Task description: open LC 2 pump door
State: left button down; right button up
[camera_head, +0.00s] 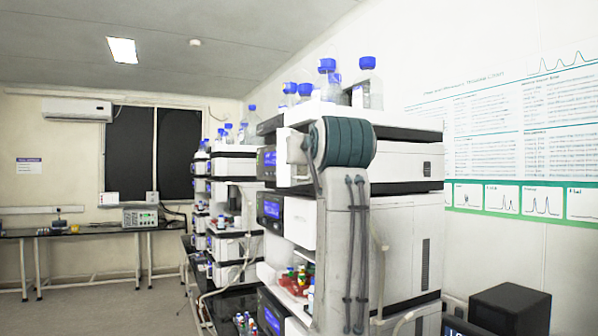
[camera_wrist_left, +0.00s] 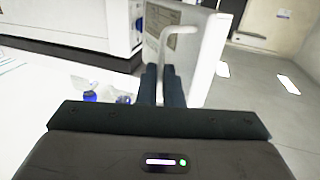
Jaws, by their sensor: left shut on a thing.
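In the left wrist view, a white door panel (camera_wrist_left: 206,62) stands out at an angle from a white instrument (camera_wrist_left: 75,22). A light curved bar handle (camera_wrist_left: 181,29) is on the panel. My left gripper (camera_wrist_left: 163,72) is shut on the handle, its dark fingers close together at the bar's lower end. In the head view, my arm stands in front of the near instrument stack (camera_head: 412,232) and hides part of its front. The left gripper is not visible there. My right gripper is in neither view. I cannot read a label naming LC 2.
Clear bottles with blue caps (camera_head: 368,84) stand on top of the near stack. Vials with coloured caps (camera_head: 296,276) sit in an open bay. More stacks (camera_head: 236,165) stand farther back. A black box (camera_head: 510,308) is at lower right. Open floor (camera_head: 105,310) lies at left.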

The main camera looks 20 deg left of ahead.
pick_arm(q)
jog(key=shift+d+r+b, duration=0.1)
jog(key=shift+r+b, duration=0.1)
jog(key=shift+b, duration=0.1)
jog(key=c, duration=1.6)
grip_release()
jog(key=shift+w+f, duration=0.15)
jog(key=shift+w, duration=0.05)
jog(key=shift+w+f, duration=0.15)
jog(key=shift+w, duration=0.1)
jog(key=shift+s, duration=0.1)
